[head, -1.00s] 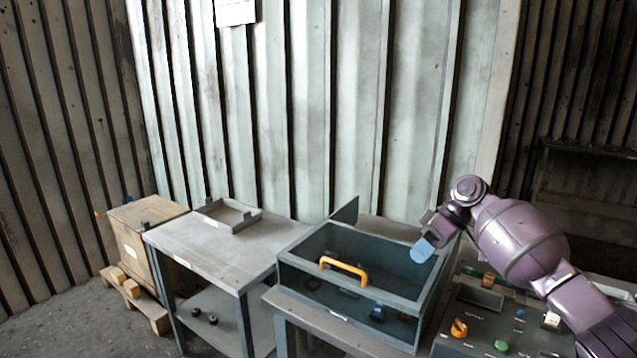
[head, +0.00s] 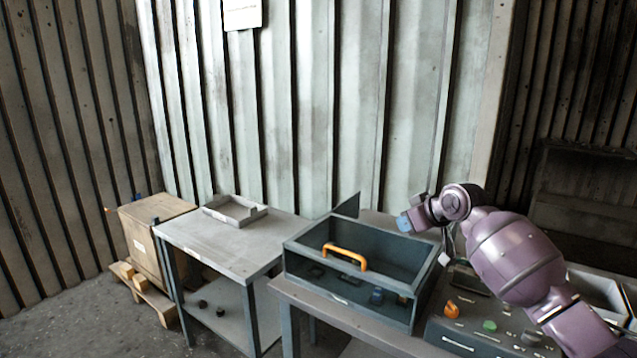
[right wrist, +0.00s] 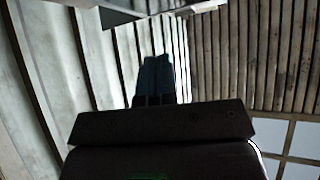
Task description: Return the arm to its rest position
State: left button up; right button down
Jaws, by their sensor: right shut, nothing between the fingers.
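My right arm comes in from the right in the head view. Its gripper (head: 404,222) has blue fingertips, is shut and empty, and points left. It is raised above the back right part of the dark grey open-topped housing (head: 415,290), apart from it. In the right wrist view the blue fingers (right wrist: 156,78) are together with nothing between them, facing the corrugated wall. My left gripper is out of view.
A control panel (head: 466,338) with an orange knob (head: 451,309) and a green button (head: 489,326) lies below my right arm. A side table (head: 215,250) with a shallow tray (head: 236,222) stands left. A wooden crate (head: 147,270) on a pallet is farther left.

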jog(key=s+d+f+m+t+h, duration=0.1)
jog(key=s+d+f+m+h, duration=0.1)
jog(key=s+f, duration=0.9)
jog(key=s+d+f+m+t+h, duration=0.1)
jog(key=s+d+f+m+h, duration=0.1)
jog(key=s+f, duration=0.9)
jog(key=s+d+f+m+t+h, duration=0.1)
jog(key=s+f, duration=1)
jog(key=s, duration=1.1)
jog(key=shift+d+f+m+h, duration=0.4)
jog(key=shift+d+m, duration=0.1)
jog(key=shift+d, duration=0.6)
jog(key=shift+s, duration=0.15)
